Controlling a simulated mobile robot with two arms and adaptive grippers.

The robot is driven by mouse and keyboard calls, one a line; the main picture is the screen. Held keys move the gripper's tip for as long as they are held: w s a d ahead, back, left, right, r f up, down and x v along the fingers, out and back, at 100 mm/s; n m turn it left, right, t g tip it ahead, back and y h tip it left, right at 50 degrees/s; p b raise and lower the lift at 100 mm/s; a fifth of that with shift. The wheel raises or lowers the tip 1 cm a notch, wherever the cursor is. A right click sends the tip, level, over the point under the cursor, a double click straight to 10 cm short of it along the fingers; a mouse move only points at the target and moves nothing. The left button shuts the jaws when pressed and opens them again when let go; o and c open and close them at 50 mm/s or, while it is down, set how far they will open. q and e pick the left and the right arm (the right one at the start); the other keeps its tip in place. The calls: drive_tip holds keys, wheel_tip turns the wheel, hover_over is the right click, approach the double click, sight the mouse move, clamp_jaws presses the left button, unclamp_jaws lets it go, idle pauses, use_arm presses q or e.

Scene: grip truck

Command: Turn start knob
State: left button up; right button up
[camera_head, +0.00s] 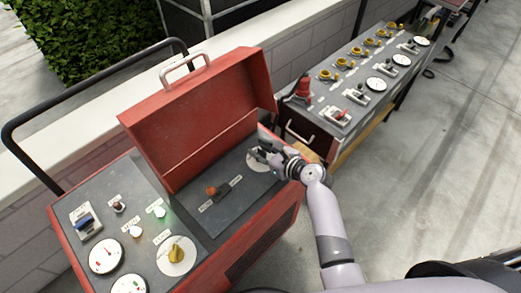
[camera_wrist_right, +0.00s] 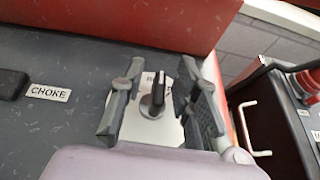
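A black knob (camera_wrist_right: 157,93) on a white plate (camera_wrist_right: 140,127) sits on the dark panel in the right wrist view. The lettering above it is mostly hidden, so I cannot read whether it says start. My right gripper (camera_wrist_right: 160,96) is open, with one finger on each side of the knob and gaps between. In the head view my right gripper (camera_head: 266,151) is over the white plate (camera_head: 257,163) at the right end of the red box's panel and hides the knob. My left gripper is not in view.
The red box's raised lid (camera_head: 195,110) stands behind the panel. An orange-tipped choke lever (camera_head: 213,190) is left of the gripper. A panel with gauges and a yellow knob (camera_head: 176,253) is at front left. A grey console (camera_head: 350,85) with a red knob (camera_head: 303,87) stands right.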

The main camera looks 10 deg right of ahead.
drive_tip(key=shift+c, duration=0.3)
clamp_jaws()
idle(0.3)
